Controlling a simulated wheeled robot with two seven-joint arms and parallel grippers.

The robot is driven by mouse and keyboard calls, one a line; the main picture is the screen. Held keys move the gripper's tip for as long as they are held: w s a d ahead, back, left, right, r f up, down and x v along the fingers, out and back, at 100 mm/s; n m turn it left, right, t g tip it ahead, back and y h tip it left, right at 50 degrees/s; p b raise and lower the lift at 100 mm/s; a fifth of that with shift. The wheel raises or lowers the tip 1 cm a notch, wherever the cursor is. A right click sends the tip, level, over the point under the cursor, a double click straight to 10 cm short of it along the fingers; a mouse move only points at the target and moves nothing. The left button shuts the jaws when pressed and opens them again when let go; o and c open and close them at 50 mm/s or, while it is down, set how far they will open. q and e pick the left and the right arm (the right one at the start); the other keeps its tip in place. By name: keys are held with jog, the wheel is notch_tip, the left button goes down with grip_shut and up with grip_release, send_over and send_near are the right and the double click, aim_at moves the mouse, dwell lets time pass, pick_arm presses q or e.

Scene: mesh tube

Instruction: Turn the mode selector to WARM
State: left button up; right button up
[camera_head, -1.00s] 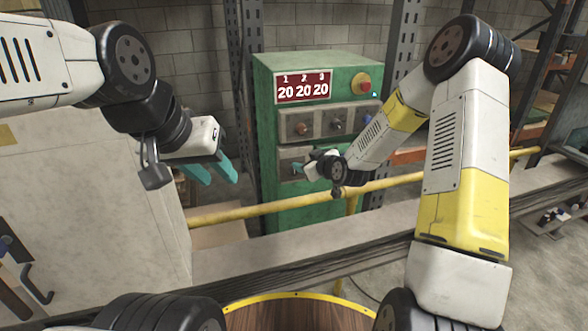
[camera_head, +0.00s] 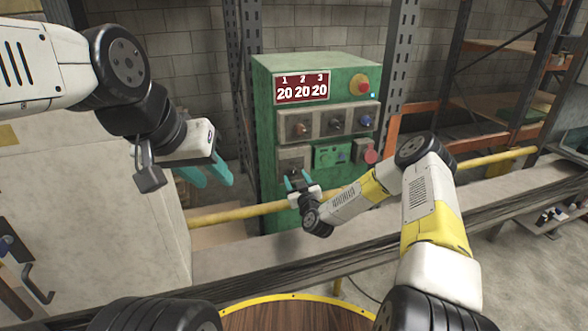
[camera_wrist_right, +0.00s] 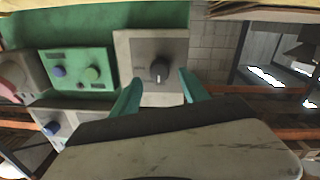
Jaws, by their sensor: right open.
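The mode selector (camera_wrist_right: 160,70) is a dark knob on a grey plate (camera_wrist_right: 127,48) in the right wrist view, which looks turned upside down. Its labels are too small to read. My right gripper (camera_wrist_right: 160,80) is open, with its teal fingers spread on either side of the knob in that view. I cannot tell whether they touch it. In the head view, my right gripper (camera_head: 298,182) is at the lower left plate (camera_head: 294,156) of the green cabinet (camera_head: 268,130). My left gripper (camera_head: 207,176) is open and empty, left of the cabinet.
A green button panel (camera_head: 329,156) and a red part (camera_head: 371,156) sit right of the selector plate. A yellow rail (camera_head: 240,212) crosses in front.

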aim_at(293, 172)
jog(key=shift+x, duration=1.3)
grip_shut()
jog(key=shift+m, duration=0.3)
jog(key=m, duration=0.3)
jog(key=shift+d+m, duration=0.1)
jog(key=shift+m, duration=0.2)
jog(key=shift+d+m, duration=0.1)
jog(key=shift+m, duration=2.1)
